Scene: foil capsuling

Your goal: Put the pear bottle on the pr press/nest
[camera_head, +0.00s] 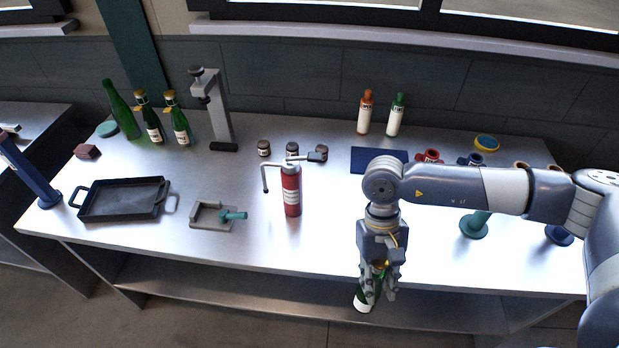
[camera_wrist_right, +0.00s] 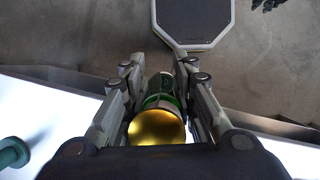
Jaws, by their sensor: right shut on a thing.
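My right gripper (camera_head: 376,283) is shut on a green bottle (camera_head: 363,302) with a pale lower end, held at the table's front edge. In the right wrist view the bottle (camera_wrist_right: 160,97) sits between the fingers, and its round gold top (camera_wrist_right: 157,128) faces the camera. I cannot tell whether it is the pear bottle. A grey upright press-like stand (camera_head: 216,112) is at the back left. My left gripper is not in view.
Green bottles (camera_head: 122,112) stand at the back left near a black tray (camera_head: 118,203). A red cylinder with a bent bar (camera_head: 291,190) stands mid-table. Two white bottles (camera_head: 395,118), a blue mat (camera_head: 372,160) and teal stand (camera_head: 474,226) are right.

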